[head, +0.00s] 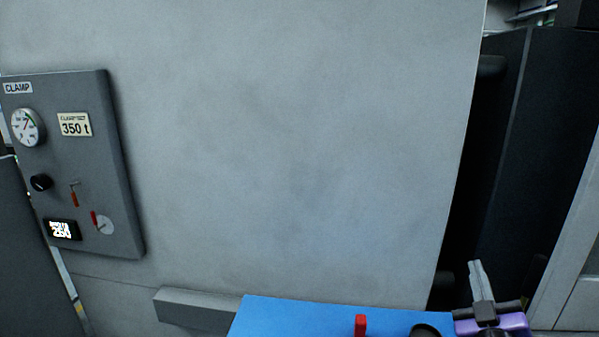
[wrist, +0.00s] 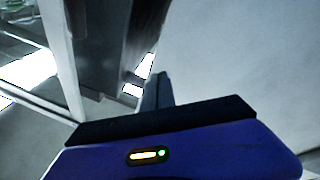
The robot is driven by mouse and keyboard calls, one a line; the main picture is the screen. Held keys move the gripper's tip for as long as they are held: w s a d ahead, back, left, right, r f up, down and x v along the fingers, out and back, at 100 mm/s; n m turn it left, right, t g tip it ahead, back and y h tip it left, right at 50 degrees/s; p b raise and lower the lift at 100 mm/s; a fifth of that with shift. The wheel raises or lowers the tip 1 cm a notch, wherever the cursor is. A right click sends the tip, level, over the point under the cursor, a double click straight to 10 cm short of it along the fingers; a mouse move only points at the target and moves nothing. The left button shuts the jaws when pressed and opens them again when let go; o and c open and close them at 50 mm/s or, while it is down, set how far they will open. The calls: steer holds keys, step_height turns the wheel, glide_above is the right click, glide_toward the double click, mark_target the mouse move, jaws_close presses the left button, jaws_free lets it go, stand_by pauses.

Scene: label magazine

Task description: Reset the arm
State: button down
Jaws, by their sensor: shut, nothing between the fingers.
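My gripper (head: 477,268) shows at the lower right of the head view, its fingers together and pointing up, with nothing between them. The purple wrist body is just below the fingers. In the wrist view my gripper (wrist: 158,80) shows as dark shut fingers above the black and purple housing. It is clear of the large grey panel, in front of the dark gap to the panel's right.
A CLAMP control box (head: 75,165) with a gauge, knob, levers and a display is on the left of the grey panel (head: 300,150). A grey ledge (head: 200,308) juts out low. A blue surface (head: 290,318) with a red piece (head: 360,325) is at the bottom. A dark cabinet (head: 535,150) stands at right.

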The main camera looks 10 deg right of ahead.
steer(key=s+a+f+m+y, duration=0.1)
steer(key=s+a+f+y, duration=0.1)
steer(key=s+a+f, duration=0.4)
steer(key=s+a+f+m+y, duration=0.1)
steer(key=s+a+f+y, duration=0.1)
steer(key=s+a, duration=0.8)
steer(key=s+a+f+g+y, duration=0.2)
steer(key=s+a, duration=0.1)
steer(key=s, duration=0.8)
steer(key=s+a+f+g+y, duration=0.2)
steer(key=s+a+f, duration=0.1)
steer(key=s, duration=0.8)
steer(key=shift+s+a+f+n+y, duration=0.15)
steer(key=shift+s+a+n+y, duration=0.2)
steer(key=shift+a, duration=0.35)
steer(key=shift+d, duration=0.1)
